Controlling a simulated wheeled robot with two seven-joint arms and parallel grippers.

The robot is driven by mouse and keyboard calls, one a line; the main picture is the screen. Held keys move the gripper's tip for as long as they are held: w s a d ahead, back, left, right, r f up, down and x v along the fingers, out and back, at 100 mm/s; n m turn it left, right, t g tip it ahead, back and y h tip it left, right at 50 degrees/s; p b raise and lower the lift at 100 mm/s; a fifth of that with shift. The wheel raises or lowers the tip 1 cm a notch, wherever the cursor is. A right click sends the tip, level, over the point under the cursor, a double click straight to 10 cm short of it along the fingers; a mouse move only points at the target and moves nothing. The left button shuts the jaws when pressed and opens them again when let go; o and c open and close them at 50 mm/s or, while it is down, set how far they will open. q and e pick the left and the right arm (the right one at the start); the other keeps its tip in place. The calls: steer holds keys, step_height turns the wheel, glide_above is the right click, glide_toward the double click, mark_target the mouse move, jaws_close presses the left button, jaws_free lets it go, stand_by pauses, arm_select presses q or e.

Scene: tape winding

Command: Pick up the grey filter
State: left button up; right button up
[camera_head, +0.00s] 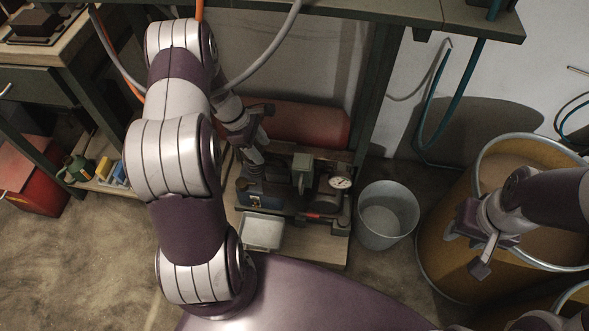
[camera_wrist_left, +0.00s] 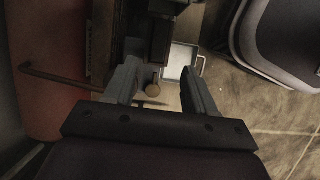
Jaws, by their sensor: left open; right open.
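I cannot single out the grey filter for certain. A pale grey open tray (camera_head: 262,231) sits at the front left of the compressor board; it also shows beyond the fingertips in the left wrist view (camera_wrist_left: 178,60). My left gripper (camera_head: 249,150) is over the left part of the compressor (camera_head: 262,192), its fingers partly hidden among the dark parts. In the left wrist view the left gripper (camera_wrist_left: 158,72) is open, with a small brass-coloured round part (camera_wrist_left: 153,76) seen between its fingers. My right gripper (camera_head: 480,243) is open and empty in front of the yellow drum.
A red tank (camera_head: 310,124) lies behind the compressor, with a pressure gauge (camera_head: 340,182) at its right. A grey bucket (camera_head: 387,215) stands to the right. A yellow drum (camera_head: 440,245) stands further right. A workbench (camera_head: 330,10) overhangs the back. Bare floor lies at left.

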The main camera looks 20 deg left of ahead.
mark_target(278, 171)
arm_select(q)
steer(key=b+x, duration=0.7)
steer(key=x, duration=0.5)
steer(key=shift+d+f, duration=0.25)
steer(key=shift+f, duration=0.05)
steer(key=shift+r, duration=0.1)
steer(key=shift+c, duration=0.6)
jaws_close()
